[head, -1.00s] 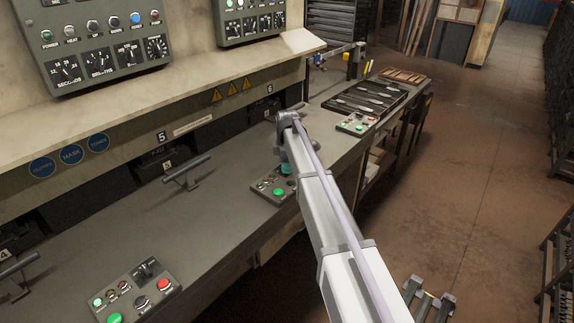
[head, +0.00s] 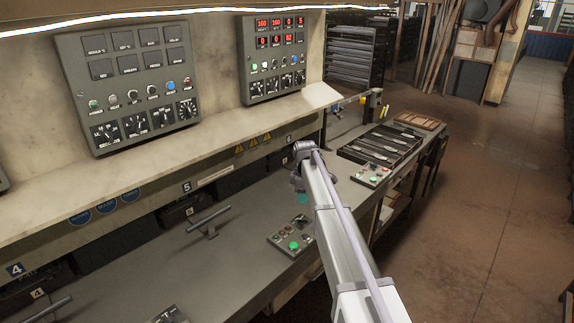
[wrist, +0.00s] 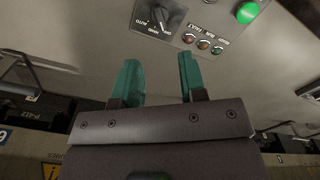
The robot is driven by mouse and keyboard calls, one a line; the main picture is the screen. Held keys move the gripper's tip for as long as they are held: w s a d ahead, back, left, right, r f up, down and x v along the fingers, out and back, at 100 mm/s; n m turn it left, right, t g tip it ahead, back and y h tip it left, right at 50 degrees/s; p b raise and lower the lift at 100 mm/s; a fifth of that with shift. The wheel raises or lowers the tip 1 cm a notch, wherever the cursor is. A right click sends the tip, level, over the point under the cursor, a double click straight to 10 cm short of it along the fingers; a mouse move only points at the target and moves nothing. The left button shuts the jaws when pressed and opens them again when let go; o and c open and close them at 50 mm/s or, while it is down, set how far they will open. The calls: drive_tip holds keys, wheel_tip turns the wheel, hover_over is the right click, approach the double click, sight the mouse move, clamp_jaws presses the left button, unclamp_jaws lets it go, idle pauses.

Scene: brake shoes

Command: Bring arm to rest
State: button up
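My arm (head: 345,245) reaches out over the grey press bench (head: 240,250) in the head view. My gripper (wrist: 158,62) shows in the wrist view with its two green fingers apart and nothing between them. In the head view only a small green part of it shows below the arm's end, near the bench's right part. A control box (head: 290,238) with a green button lies on the bench just below it; a control box with a green button (wrist: 246,12) also shows beyond the fingertips in the wrist view.
A black T-handle (head: 208,222) stands left of my arm. Control panels (head: 128,85) hang above a pale ledge (head: 200,145). A dark tray of tools (head: 380,145) and another button box (head: 370,174) are at the bench's far end. The brown floor (head: 490,210) at right is clear.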

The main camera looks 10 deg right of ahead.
drive_tip(key=s+m, duration=1.4)
drive_tip(key=s, duration=2.3)
drive_tip(key=shift+s+f+m+b, duration=0.3)
drive_tip(key=shift+s+f+b, duration=0.05)
drive_tip(key=shift+f+b, duration=0.1)
